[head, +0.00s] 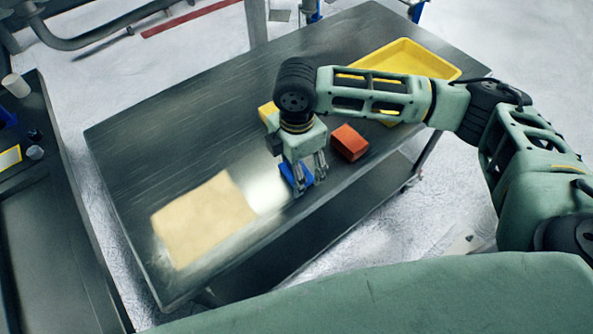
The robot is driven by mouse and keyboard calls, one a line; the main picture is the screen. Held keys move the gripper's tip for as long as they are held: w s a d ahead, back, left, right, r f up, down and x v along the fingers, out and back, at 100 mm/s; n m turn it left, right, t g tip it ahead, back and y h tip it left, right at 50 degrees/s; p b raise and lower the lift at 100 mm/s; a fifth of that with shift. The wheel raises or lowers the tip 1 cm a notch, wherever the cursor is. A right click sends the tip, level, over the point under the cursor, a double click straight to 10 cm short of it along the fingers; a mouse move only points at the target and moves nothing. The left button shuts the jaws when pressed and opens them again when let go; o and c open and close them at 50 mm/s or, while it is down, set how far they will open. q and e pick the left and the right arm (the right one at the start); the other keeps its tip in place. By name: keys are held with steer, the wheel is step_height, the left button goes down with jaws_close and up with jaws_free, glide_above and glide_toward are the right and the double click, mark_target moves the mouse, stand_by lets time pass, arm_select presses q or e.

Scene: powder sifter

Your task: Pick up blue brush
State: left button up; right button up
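The blue brush (287,173) lies on the dark table (170,130) near its front edge, partly hidden by my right gripper. My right gripper (309,181) points down right over it. Its two fingers are apart, with blue showing between them. I see no clear sign that they press on the brush. My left gripper is not in view.
An orange-red block (348,143) sits just right of the gripper. A yellow block (268,110) is partly hidden behind the arm. A yellow tray (440,68) stands at the back right. A beige sheet (205,218) lies at front left. The table's left part is clear.

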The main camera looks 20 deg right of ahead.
steer(key=c, duration=0.5)
steer(key=shift+c, duration=0.2)
steer(key=shift+r, duration=0.5)
steer(key=r, duration=0.1)
steer(key=d+r+b, duration=0.1)
steer(key=r, duration=0.1)
steer(key=shift+r, duration=0.25)
steer(key=s+d+r+b, duration=0.1)
steer(key=d+r, duration=0.5)
steer(key=d, duration=0.4)
steer(key=shift+s+d+r+b, duration=0.25)
steer(key=shift+s+r+b, duration=0.05)
steer(key=shift+s+b, duration=0.1)
